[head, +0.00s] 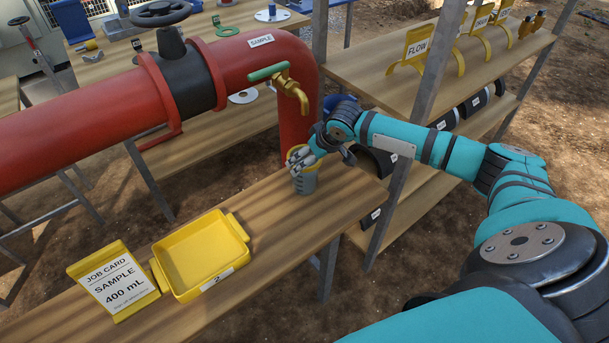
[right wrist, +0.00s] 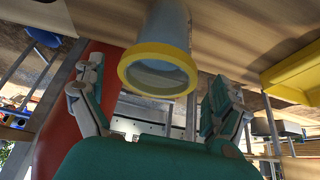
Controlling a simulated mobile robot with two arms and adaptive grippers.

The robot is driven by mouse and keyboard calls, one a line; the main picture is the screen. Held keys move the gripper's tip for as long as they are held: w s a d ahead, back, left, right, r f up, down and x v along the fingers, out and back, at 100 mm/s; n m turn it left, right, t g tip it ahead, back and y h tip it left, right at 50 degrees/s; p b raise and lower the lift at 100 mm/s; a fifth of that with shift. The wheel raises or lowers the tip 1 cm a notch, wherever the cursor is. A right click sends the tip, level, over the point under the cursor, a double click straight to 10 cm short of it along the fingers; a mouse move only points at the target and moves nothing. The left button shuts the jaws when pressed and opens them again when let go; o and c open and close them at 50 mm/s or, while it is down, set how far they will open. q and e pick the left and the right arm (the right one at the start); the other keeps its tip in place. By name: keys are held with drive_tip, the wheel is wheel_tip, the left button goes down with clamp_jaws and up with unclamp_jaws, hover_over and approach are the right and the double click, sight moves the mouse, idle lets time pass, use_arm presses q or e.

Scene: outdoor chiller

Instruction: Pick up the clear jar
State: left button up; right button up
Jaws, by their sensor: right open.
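The clear jar (head: 306,182) looks greyish with a yellow rim and stands upright on the wooden bench below the brass tap. My right gripper (head: 301,160) is at the jar's upper part and hides some of it. In the right wrist view, the jar (right wrist: 165,30) shows its yellow rim and open mouth between the spread fingers of my right gripper (right wrist: 156,85). There is a visible gap on each side, so the gripper is open. My left gripper is not in view.
A yellow tray (head: 202,257) and a job card reading "SAMPLE 400 mL" (head: 113,283) are on the bench at left. A red pipe (head: 80,128) with a tap (head: 290,90) runs behind. A shelf rack (head: 385,75) stands close on the right.

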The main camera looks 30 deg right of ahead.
drive_tip(key=shift+x, duration=3.1)
drive_tip(key=shift+c, duration=0.4)
drive_tip(key=c, duration=1.5)
drive_tip(key=shift+o, duration=0.2)
drive_tip(key=shift+r, duration=0.15)
